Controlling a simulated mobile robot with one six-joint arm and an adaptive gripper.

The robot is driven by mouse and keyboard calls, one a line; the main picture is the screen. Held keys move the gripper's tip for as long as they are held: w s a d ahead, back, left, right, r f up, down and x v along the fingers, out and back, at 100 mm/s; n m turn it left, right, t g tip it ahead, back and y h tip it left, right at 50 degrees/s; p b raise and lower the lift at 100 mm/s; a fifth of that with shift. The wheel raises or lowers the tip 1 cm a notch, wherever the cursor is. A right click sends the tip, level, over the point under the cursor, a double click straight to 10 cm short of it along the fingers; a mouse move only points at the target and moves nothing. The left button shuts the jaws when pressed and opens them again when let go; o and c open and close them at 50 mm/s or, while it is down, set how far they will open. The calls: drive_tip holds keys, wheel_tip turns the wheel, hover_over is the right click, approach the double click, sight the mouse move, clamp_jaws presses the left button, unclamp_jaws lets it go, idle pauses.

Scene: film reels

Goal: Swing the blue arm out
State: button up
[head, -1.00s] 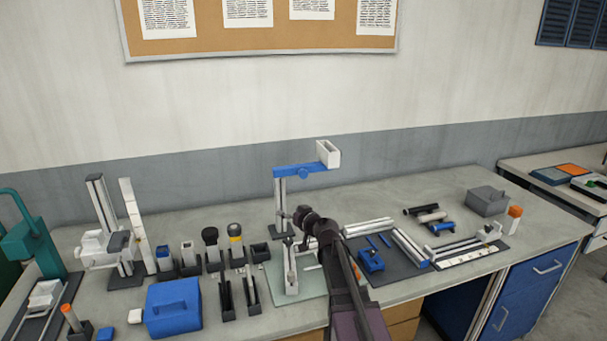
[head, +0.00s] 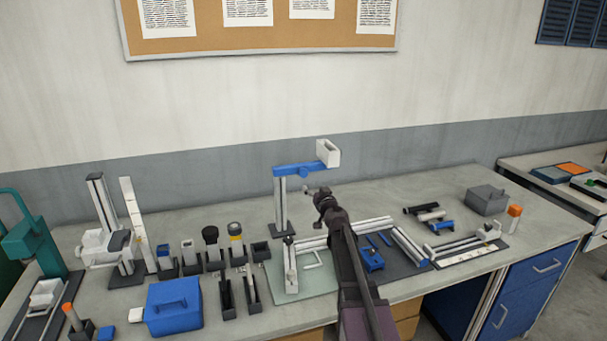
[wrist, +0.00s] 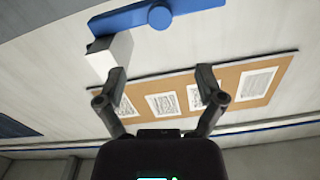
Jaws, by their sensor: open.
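The blue arm (head: 301,170) is a flat bar on top of a white and grey post (head: 280,205) on the bench. In the head view my gripper (head: 312,191) is below the box, right of the post.
Black holders (head: 235,260) and a blue case (head: 172,306) stand left of the post. A dark mat (head: 400,270) with rails and a blue block (head: 371,260) lies right. A pinboard (head: 260,40) hangs on the wall behind. Bench behind the post is fairly clear.

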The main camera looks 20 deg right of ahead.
sight(304, 174)
drive_tip(key=w, duration=1.3)
drive_tip(key=shift+w, duration=0.3)
clamp_jaws()
